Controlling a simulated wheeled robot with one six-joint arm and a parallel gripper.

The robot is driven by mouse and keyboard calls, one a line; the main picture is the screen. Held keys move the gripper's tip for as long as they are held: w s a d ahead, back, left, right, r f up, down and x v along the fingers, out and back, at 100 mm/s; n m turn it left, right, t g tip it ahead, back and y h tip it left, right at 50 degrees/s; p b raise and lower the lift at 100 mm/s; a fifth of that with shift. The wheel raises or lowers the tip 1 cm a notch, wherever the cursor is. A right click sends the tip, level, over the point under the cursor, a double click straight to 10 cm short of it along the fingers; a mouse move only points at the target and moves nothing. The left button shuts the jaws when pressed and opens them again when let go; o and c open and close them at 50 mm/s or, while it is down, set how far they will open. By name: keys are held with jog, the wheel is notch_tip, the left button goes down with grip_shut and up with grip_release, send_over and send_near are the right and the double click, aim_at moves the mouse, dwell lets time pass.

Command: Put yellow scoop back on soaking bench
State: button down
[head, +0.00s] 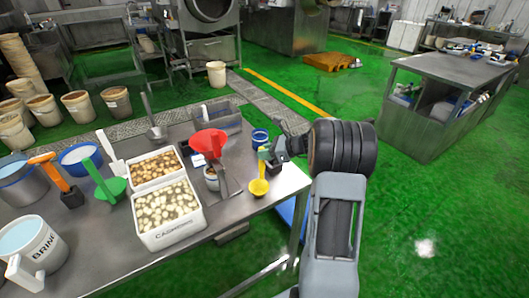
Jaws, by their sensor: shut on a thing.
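The yellow scoop (259,186) is at the right end of the steel bench (108,243), its bowl low and its handle upright. My gripper (268,156) reaches in from the right and is shut on the scoop's upper handle. The bowl shows over the bench top near its right edge. I cannot tell whether the bowl touches the bench. The fingertips are small and partly hidden by my wrist.
White tubs (168,234), a brine jug (32,247) and a green scoop (110,189) fill the bench's left.

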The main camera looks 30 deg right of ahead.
jog(key=c, duration=1.6)
grip_release()
jog(key=shift+f, duration=0.15)
jog(key=o, duration=0.5)
